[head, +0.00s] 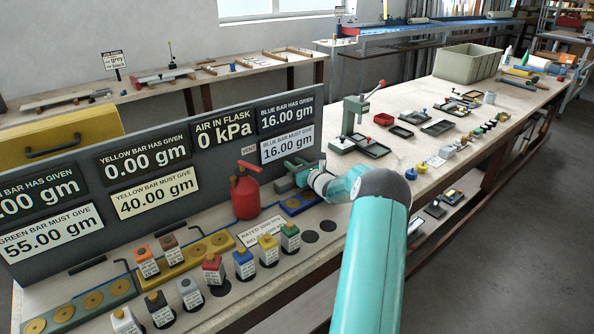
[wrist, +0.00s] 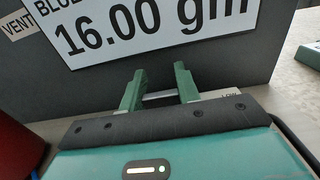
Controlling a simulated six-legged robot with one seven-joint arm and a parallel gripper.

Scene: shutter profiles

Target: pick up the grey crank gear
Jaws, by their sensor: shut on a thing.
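My gripper (head: 298,166) is at the right end of the dark display board, just right of the red flask. In the wrist view its two green fingers (wrist: 158,82) stand apart with the board behind them. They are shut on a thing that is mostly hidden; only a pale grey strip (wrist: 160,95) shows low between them. I cannot tell whether this is the grey crank gear. I cannot make out a grey crank gear for sure elsewhere in the head view.
The red flask (head: 245,192) stands close to my gripper's left. The display board (head: 225,155) rises right behind it. Several small labelled bottles (head: 243,262) stand in front. A green press (head: 354,115), small trays (head: 401,132) and a large bin (head: 467,63) are farther along the bench.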

